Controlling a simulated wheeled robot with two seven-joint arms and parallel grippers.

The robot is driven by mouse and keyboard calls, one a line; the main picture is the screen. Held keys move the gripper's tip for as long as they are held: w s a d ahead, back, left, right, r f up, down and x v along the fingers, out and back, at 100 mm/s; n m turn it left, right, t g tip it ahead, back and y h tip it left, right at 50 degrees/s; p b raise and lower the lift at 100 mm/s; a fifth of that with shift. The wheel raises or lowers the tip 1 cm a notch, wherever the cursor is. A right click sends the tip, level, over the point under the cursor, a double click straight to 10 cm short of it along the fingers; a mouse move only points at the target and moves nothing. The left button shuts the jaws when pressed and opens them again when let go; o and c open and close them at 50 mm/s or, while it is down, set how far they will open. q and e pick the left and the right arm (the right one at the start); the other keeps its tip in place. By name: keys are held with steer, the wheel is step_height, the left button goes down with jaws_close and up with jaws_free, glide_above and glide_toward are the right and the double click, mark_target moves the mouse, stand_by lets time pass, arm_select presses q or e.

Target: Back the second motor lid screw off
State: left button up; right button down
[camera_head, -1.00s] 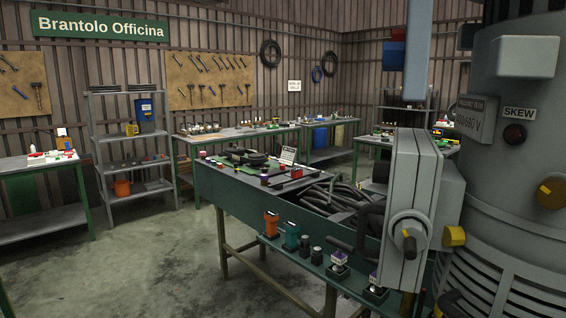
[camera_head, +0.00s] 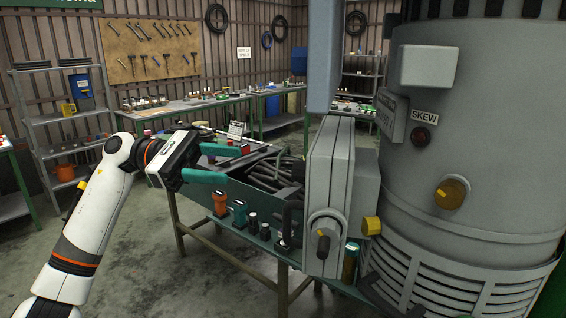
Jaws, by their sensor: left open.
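The large grey machine housing (camera_head: 425,180) stands at the right, with a slatted lower part. A grey box (camera_head: 332,190) with a round dark-tipped knob (camera_head: 324,240) is at its left side. Yellow knobs show beside the box (camera_head: 371,225) and on the housing (camera_head: 451,193). I cannot tell which part is the second motor lid screw. My left gripper (camera_head: 236,165) has two green fingers spread apart, with nothing between them. It is left of the grey box, apart from it, and points right. My right gripper is not in view.
A green bench (camera_head: 208,194) with dark hoses (camera_head: 275,175) stands behind my left gripper. An orange tool (camera_head: 220,203) and a teal tool (camera_head: 240,213) stand along its front ledge. A shelf rack (camera_head: 62,118) and a tool board (camera_head: 150,50) are at the back left.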

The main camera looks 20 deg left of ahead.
mark_target(301, 172)
arm_select(q)
steer(key=d+p, duration=0.1)
steer(key=d, duration=0.2)
steer(key=d+p, duration=0.1)
steer(key=d, duration=0.3)
steer(key=w+d+p, duration=0.1)
steer(key=d+p, duration=0.1)
steer(key=d, duration=0.2)
steer(key=shift+w+d, duration=0.1)
steer(key=c, duration=1)
steer(key=shift+o, duration=0.2)
